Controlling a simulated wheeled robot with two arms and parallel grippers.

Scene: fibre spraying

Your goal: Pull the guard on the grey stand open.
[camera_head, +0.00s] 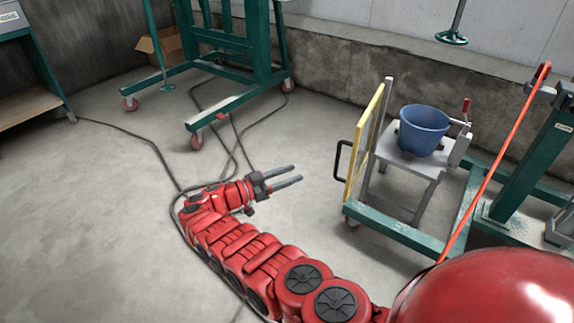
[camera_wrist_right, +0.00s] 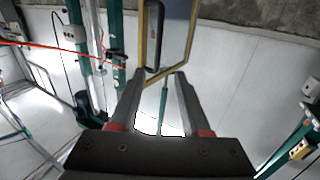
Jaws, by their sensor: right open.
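The guard (camera_head: 363,140) is a yellow-framed panel standing upright at the left side of the grey stand (camera_head: 405,158). Its black handle (camera_head: 338,160) sticks out to the left. My right gripper (camera_head: 297,173) is open and empty, left of the handle and apart from it, with its fingers pointing right towards the guard. In the right wrist view, the open fingers (camera_wrist_right: 160,75) point at the yellow guard frame (camera_wrist_right: 192,45), and the black handle (camera_wrist_right: 153,32) shows beyond the fingertips. My left gripper is not in view.
A blue bucket (camera_head: 423,130) sits on the stand. A green wheeled base (camera_head: 395,230) carries the stand. An orange-red rod (camera_head: 497,160) slants up at the right. Dark cables (camera_head: 140,135) lie on the floor. A green wheeled frame (camera_head: 235,105) stands at the back.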

